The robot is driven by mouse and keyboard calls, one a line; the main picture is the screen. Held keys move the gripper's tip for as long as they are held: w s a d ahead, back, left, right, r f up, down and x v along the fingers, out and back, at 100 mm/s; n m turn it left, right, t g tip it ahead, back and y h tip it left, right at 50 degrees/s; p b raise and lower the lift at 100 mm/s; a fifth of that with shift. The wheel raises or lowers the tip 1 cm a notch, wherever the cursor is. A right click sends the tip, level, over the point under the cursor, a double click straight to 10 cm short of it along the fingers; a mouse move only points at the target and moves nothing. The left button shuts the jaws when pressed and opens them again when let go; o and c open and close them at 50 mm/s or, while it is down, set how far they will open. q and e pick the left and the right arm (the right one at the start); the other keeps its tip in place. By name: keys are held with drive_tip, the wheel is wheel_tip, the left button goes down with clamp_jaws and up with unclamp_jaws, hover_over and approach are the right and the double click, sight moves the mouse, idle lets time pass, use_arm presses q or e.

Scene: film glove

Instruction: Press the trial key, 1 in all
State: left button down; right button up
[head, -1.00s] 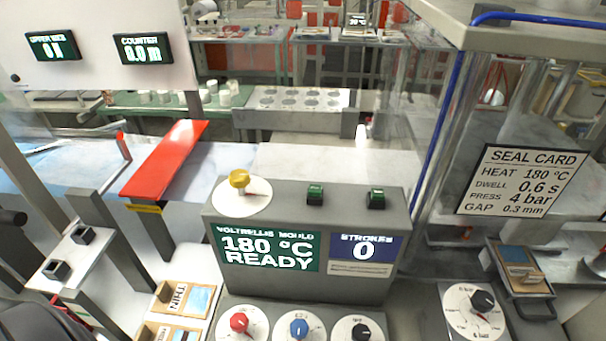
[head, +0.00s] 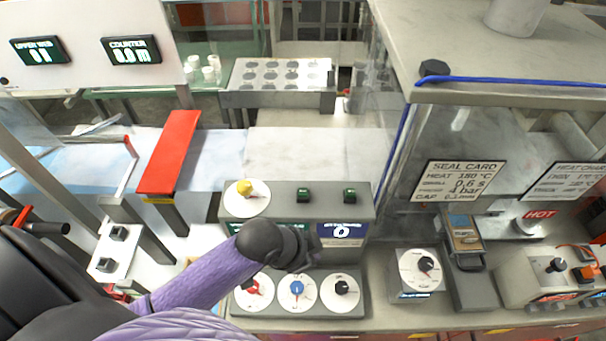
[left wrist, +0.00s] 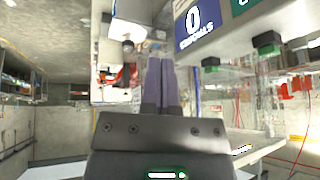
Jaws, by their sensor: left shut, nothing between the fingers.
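Two small green keys stand on top of the grey console, a left one (head: 303,195) and a right one (head: 349,195). I cannot read which is the trial key. Both also show in the left wrist view, the nearer-looking one (left wrist: 266,41) beside the other (left wrist: 210,63). My left gripper (head: 308,244) is in front of the console face, below the keys and apart from them. Its fingers (left wrist: 159,80) are shut with nothing between them. My right gripper is not in view.
A yellow knob (head: 244,187) stands left of the keys. Red, blue and black dials (head: 297,290) lie below the gripper. A clear guarded press with a seal card (head: 459,181) stands to the right, and a red bar (head: 170,155) to the left. Space above the keys is clear.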

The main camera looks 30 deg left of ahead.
use_arm(q)
drive_tip(key=w+a+r+m+h, duration=0.1)
drive_tip(key=w+a+r+m, duration=0.1)
drive_tip(key=w+r+m, duration=0.35)
wheel_tip(320, 180, up, 3)
drive_tip(key=t, duration=0.3)
hover_over(300, 192)
drive_tip(key=shift+f+p, duration=0.2)
drive_tip(key=shift+p, duration=0.25)
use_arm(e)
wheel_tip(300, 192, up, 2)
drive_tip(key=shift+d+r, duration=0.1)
use_arm(q)
drive_tip(key=shift+f, duration=0.1)
wheel_tip(300, 192, down, 9)
drive_tip(key=b, duration=0.7)
drive_tip(key=shift+b, duration=0.35)
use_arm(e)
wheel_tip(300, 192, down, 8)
use_arm(q)
drive_tip(key=shift+f+b, duration=0.25)
drive_tip(key=shift+b, duration=0.2)
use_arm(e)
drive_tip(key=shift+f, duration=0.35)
